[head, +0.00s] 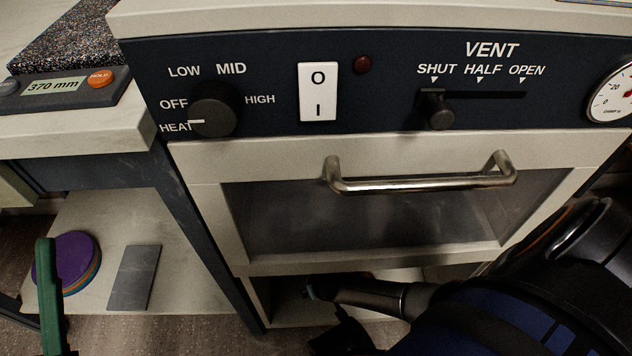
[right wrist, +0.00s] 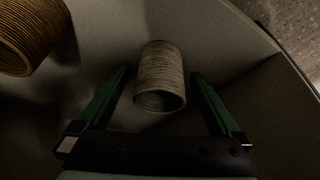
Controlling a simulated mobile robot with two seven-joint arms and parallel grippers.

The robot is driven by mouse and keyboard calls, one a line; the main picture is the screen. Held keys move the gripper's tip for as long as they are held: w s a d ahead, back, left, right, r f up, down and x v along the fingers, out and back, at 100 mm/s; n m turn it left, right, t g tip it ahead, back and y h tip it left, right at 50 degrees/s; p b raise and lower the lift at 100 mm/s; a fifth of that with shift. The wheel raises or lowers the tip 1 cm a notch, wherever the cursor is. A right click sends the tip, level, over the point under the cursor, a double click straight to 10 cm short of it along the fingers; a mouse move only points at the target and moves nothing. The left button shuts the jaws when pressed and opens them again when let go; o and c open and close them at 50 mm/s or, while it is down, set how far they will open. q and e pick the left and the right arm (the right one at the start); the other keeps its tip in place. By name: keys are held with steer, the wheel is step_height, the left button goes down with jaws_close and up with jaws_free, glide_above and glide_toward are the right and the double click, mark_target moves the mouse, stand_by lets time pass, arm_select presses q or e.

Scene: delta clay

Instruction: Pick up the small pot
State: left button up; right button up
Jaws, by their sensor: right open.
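A small ribbed tan pot (right wrist: 161,75) lies or stands, I cannot tell which, with its round open mouth facing me in the right wrist view. My right gripper (right wrist: 159,72) is open, with one green finger on each side of the pot and gaps between the fingers and its wall. Nothing is gripped. In the head view my right arm (head: 375,295) reaches into the low open compartment under the oven, and the pot is hidden there.
A larger ribbed brown pot (right wrist: 28,38) is at the upper left, cut off by the edge. A pale panel borders the right side. The oven door (head: 370,215) with its metal handle (head: 420,182) hangs above my arm.

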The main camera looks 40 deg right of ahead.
steer(key=shift+w+f, duration=0.15)
steer(key=shift+f, duration=0.25)
arm_select(q)
steer(key=shift+f, duration=0.35)
arm_select(e)
steer(key=shift+c, duration=0.3)
steer(key=c, duration=1.4)
steer(key=shift+r, duration=0.15)
